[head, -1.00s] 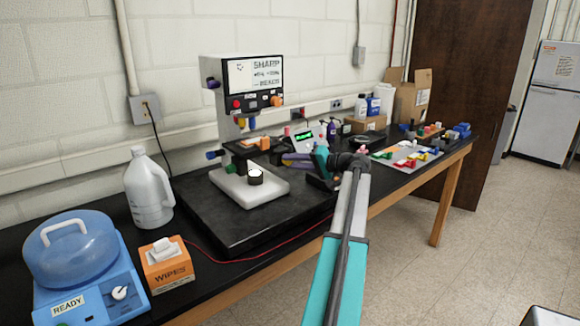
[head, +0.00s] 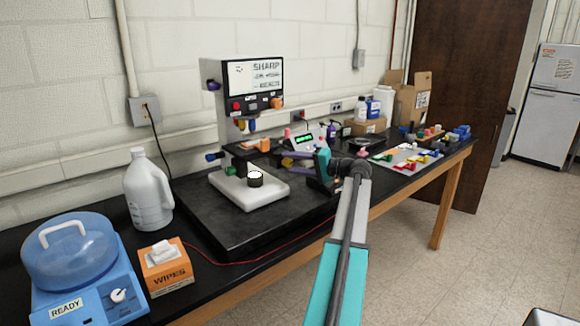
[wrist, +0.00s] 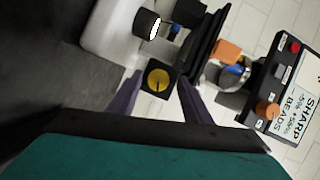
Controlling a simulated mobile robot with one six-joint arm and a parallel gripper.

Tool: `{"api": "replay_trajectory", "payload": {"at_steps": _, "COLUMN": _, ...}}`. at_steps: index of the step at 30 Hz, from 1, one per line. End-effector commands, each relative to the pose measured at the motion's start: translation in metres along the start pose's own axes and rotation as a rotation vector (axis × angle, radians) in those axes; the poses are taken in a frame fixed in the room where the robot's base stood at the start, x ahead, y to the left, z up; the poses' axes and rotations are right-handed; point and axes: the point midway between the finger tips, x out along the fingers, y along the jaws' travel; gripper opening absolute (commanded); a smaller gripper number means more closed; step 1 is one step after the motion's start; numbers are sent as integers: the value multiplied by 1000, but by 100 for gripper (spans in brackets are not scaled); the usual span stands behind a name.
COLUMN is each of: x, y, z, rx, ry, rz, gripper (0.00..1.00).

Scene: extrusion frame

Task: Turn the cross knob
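A small black square part with a round yellow face and a dark line across it (wrist: 158,79) shows in the wrist view between my fingertips. I cannot tell whether it is the cross knob. It does not show clearly in the head view. My gripper (wrist: 160,84) has its two purple fingers spread, one on each side of this part, with no clear contact. In the head view my gripper (head: 284,160) reaches left toward the press-like machine (head: 250,90). An orange knob (head: 277,102) and a red knob (head: 237,105) sit on its panel; both also show in the wrist view.
A white base (head: 222,184) carries a black cylinder with a bright top (head: 255,179). A white jug (head: 147,190), an orange wipes box (head: 166,268) and a blue lidded device (head: 80,275) stand left. Colored pieces and cardboard boxes stand right. The bench's front strip is mostly clear.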

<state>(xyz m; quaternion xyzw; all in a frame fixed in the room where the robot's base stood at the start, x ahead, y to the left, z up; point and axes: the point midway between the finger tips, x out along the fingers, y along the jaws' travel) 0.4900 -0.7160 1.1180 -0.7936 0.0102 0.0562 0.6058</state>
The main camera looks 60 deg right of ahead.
Motion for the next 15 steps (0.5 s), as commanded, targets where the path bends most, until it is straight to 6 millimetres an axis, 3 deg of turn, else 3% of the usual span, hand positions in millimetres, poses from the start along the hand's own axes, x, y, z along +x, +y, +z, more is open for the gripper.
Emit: {"api": "replay_trajectory", "payload": {"at_steps": 15, "x": -11, "y": 3, "z": 2, "rx": 0, "ry": -3, "rz": 4, "gripper": 45}}
